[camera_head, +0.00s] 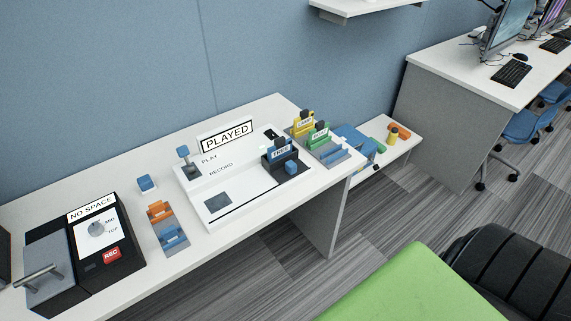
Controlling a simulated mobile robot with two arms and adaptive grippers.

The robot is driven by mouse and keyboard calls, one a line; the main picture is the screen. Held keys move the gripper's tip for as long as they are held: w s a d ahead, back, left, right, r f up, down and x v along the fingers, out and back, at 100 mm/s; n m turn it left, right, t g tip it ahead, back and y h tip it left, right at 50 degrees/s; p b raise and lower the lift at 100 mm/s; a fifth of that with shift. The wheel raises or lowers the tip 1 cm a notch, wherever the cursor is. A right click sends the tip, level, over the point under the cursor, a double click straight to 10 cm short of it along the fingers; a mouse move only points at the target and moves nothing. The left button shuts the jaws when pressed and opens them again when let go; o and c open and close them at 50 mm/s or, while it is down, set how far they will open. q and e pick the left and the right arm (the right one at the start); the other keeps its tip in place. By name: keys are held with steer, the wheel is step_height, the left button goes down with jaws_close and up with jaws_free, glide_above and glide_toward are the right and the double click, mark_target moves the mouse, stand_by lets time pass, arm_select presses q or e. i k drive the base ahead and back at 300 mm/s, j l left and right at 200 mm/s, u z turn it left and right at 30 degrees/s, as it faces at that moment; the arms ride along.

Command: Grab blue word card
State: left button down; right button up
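A blue word card (281,149) stands upright in a black slot (288,170) at the right end of the white play/record machine (235,195). Its white label has dark lettering that seems to read "THREE". A small blue block sits in front of it on the black part. A yellow card (303,124) and a green card (319,136) stand upright on a grey tray (345,163) just right of the machine. Neither of my grippers is in view.
A black "NO SPACE" box (98,240) and a small tray (167,232) with orange and blue holders stand to the left. A lower white shelf (400,148) is at right. A green surface (415,290) and black seat (510,265) are in front.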

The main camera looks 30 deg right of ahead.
mark_target(283, 148)
steer(key=l, duration=1.7)
steer(key=u, duration=0.05)
